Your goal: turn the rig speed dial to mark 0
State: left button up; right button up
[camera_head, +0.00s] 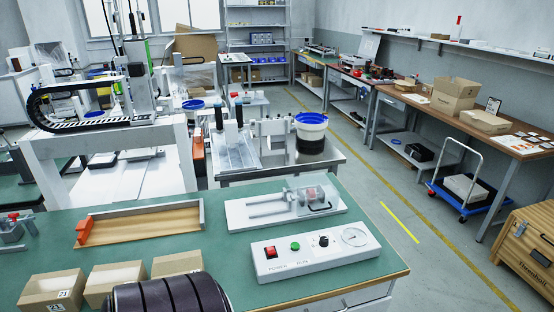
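A white control box (286,259) sits on the green-topped bench (240,235) near its right front corner. On its top, from left to right, are a red power switch (271,252), a green button (295,246), a black dial knob (323,240) and a round white gauge (354,237). The black knob appears to be the speed dial. Its marks and pointer are too small to read. Neither of my grippers is in view, and nothing is touching the knob.
Behind the box stands a white-based rig with a clear cover (312,198). A wooden tray with a red end block (140,228) lies to the left. Several cardboard boxes (115,278) line the front left. Bare green bench surrounds the control box's left side.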

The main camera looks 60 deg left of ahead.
aim_at(324, 241)
jog(key=k+l+u, duration=0.1)
jog(key=u, duration=1.4)
jog(key=i+j+z, duration=0.2)
jog(key=i+j, duration=0.1)
jog(key=j, duration=0.1)
